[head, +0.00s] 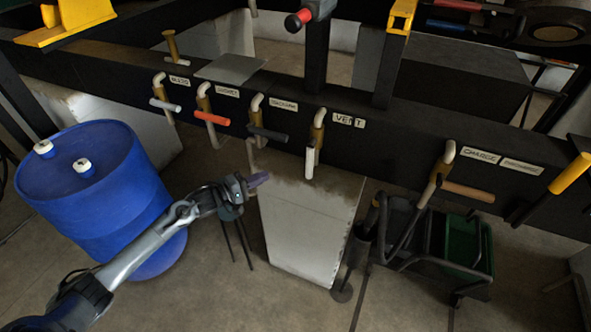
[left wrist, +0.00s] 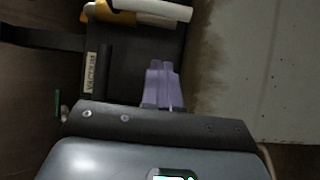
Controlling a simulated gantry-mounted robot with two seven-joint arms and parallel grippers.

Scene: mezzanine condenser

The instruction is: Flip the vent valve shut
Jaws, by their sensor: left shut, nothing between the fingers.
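The vent valve (head: 318,128) has a brass body left of the VENT label (head: 348,120) on the dark beam. Its white handle (head: 310,160) hangs down. My left gripper (head: 259,180) has purple fingers, is shut and empty, and is below and left of that handle, apart from it. In the left wrist view the shut fingers (left wrist: 162,85) point toward a white handle (left wrist: 160,10) on a yellow body at the top edge, which appears to be the vent valve. My right gripper is not in view.
Along the beam are valves with a white handle (head: 165,104), an orange handle (head: 212,118), a dark handle (head: 268,133) and a tan handle (head: 468,191). A pale block (head: 308,230) stands below the vent valve. A blue drum (head: 95,195) is at left, a dark cart (head: 435,250) at right.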

